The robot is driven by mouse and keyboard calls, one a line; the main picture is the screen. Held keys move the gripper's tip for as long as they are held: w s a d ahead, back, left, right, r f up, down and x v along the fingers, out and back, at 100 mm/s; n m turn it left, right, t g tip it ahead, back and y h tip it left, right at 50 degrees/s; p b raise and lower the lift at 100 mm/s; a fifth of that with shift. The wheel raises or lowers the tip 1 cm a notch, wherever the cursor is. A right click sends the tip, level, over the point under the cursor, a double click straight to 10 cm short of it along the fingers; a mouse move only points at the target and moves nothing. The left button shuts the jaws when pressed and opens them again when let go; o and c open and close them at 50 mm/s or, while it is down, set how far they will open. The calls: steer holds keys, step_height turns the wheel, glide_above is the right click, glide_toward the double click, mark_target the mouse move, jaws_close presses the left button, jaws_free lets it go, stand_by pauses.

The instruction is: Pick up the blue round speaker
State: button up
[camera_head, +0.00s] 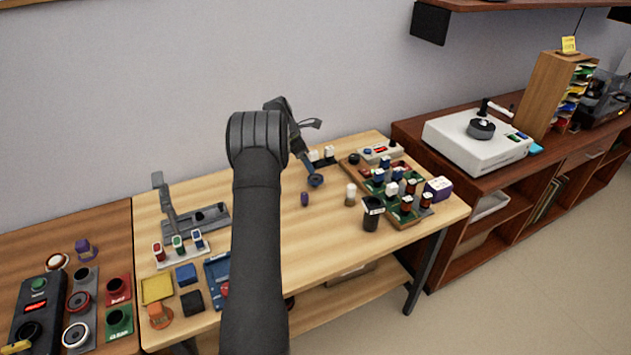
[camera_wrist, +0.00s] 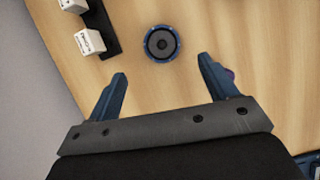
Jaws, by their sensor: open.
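The blue round speaker (camera_wrist: 162,43) lies on the wooden table, face up, with a dark cone and a blue rim in the wrist view. In the head view the speaker (camera_head: 316,181) is small, near the middle of the table, just by the end of my gripper. My gripper (camera_wrist: 162,70) is open and empty, with its two blue fingers spread wide. In the wrist view the speaker shows just beyond the fingertips, roughly midway between them, and nothing touches it there. In the head view my arm hides part of the table.
White boxes (camera_wrist: 88,42) in a black holder stand close to the speaker. A purple cylinder (camera_head: 304,199) stands nearby and is partly hidden behind the right finger in the wrist view. A crowded wooden board (camera_head: 402,221) and a black cup (camera_head: 372,214) are to the right.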

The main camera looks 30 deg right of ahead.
mark_target(316, 178)
steer(key=x, duration=0.9)
steer(key=shift+s, duration=0.15)
steer(key=shift+a+r, duration=0.1)
steer(key=c, duration=1.1)
